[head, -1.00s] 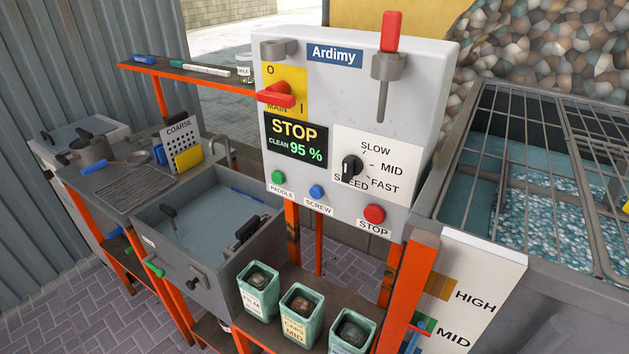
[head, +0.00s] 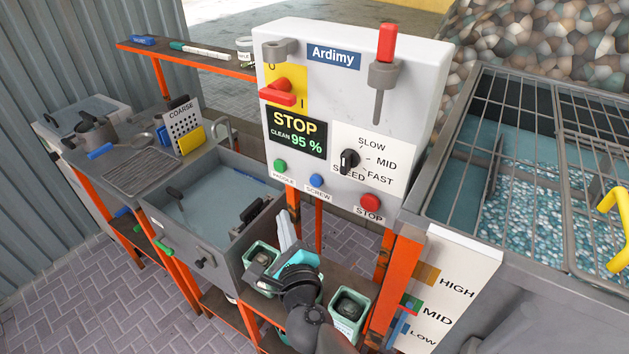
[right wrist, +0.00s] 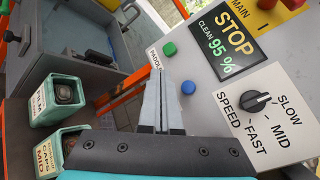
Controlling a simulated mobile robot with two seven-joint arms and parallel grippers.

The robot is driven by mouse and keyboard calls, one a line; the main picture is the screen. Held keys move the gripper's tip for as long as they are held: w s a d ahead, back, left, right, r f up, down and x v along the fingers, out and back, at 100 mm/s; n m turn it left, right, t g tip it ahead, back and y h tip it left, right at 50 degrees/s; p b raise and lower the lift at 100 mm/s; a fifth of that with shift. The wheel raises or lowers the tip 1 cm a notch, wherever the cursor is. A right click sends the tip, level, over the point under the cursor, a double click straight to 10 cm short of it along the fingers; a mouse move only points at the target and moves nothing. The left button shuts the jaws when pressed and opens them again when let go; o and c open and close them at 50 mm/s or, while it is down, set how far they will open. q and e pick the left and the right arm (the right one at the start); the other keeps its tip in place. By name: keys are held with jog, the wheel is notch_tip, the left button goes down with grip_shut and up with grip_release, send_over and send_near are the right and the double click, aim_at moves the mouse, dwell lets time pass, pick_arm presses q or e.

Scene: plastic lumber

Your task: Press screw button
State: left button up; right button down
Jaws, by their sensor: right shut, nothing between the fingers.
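The blue screw button (head: 316,181) is on the lower front of the grey Ardimy control box (head: 420,75), above a SCREW label, between the green paddle button (head: 280,165) and the red stop button (head: 369,203). My right gripper (head: 283,216) is shut and empty, in front of and below the box, its tips pointing up. In the right wrist view, the fingertips (right wrist: 163,88) appear just left of the blue button (right wrist: 188,88), below the green one (right wrist: 169,48). I see no clear contact with either button. The display (head: 297,133) reads STOP, CLEAN 95 %. My left gripper is not in view.
The speed knob (head: 349,160) and red main switch (head: 279,93) stick out of the panel. Green bins (head: 348,308) stand on the shelf below, partly behind my right arm. A grey sink (head: 205,205) is at left and a grated basin (head: 480,150) at right.

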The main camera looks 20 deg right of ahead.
aim_at(310, 182)
jog(key=shift+w, duration=0.1)
jog(key=w+d, duration=0.5)
jog(key=d, duration=0.2)
jog(key=shift+w+p, duration=0.15)
jog(key=shift+p, duration=0.25)
dwell(1.8)
jog(key=shift+w+d, duration=0.25)
jog(key=shift+d, duration=0.05)
jog(key=shift+w+d, duration=0.3)
jog(key=shift+d, duration=0.15)
dwell(0.9)
jog(key=shift+a, duration=0.1)
jog(key=shift+s+a+p, duration=0.3)
jog(key=shift+s+a, duration=0.3)
jog(key=shift+a, duration=0.05)
